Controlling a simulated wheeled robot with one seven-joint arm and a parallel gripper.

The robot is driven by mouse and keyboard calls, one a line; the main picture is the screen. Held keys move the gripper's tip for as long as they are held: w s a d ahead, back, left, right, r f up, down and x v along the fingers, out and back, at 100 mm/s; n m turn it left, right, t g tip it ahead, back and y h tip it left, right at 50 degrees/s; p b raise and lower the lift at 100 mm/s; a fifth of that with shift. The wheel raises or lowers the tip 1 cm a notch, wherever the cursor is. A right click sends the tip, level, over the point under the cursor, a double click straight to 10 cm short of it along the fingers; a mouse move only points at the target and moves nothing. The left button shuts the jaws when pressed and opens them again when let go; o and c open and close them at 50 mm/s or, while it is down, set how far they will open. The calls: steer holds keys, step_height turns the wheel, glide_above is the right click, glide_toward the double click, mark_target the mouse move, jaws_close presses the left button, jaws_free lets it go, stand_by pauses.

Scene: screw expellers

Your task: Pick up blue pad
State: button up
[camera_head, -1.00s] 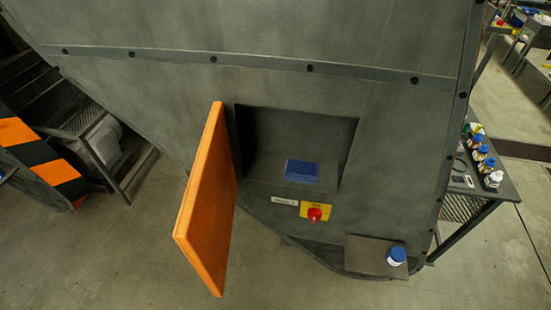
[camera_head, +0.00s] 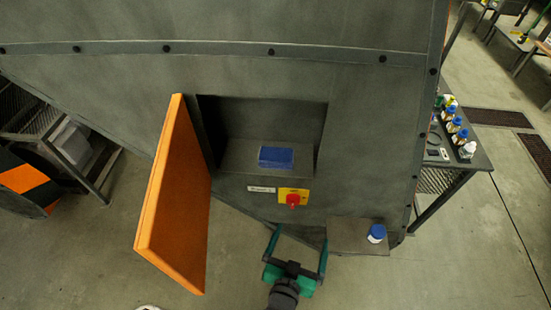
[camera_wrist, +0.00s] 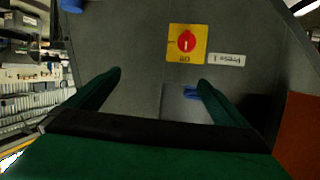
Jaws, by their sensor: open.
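The blue pad (camera_head: 276,157) lies flat on the floor of a square recess (camera_head: 240,160) in the grey machine. In the wrist view a small part of the blue pad (camera_wrist: 190,92) shows beside a finger, which hides some of it. My gripper (camera_head: 297,240) has green fingers, spread apart with nothing between them. It is in front of the machine, below and slightly right of the recess in the head view, apart from the pad.
An open orange door (camera_head: 175,205) stands out left of the recess. A yellow plate with a red knob (camera_head: 293,198) sits below the recess. A small shelf (camera_head: 350,236) with a blue-capped bottle (camera_head: 377,233) juts out at right. A side table holds several bottles.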

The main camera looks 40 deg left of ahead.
steer(key=w+a+r+n+g+y, duration=0.1)
steer(key=w+a+r+n+y, duration=0.1)
steer(key=w+a+r, duration=0.35)
steer(key=n+g, duration=0.1)
glide_toward(277, 155)
steer(key=shift+y, duration=0.4)
steer(key=x, duration=0.4)
steer(key=shift+a+f, duration=0.1)
steer(key=shift+f, duration=0.05)
steer(key=shift+d+x, duration=0.1)
steer(key=shift+x, duration=1.5)
steer(key=shift+d+x, duration=0.15)
steer(key=shift+x, duration=1.45)
steer(key=shift+w, duration=0.1)
steer(key=shift+c, duration=0.3)
steer(key=c, duration=0.6)
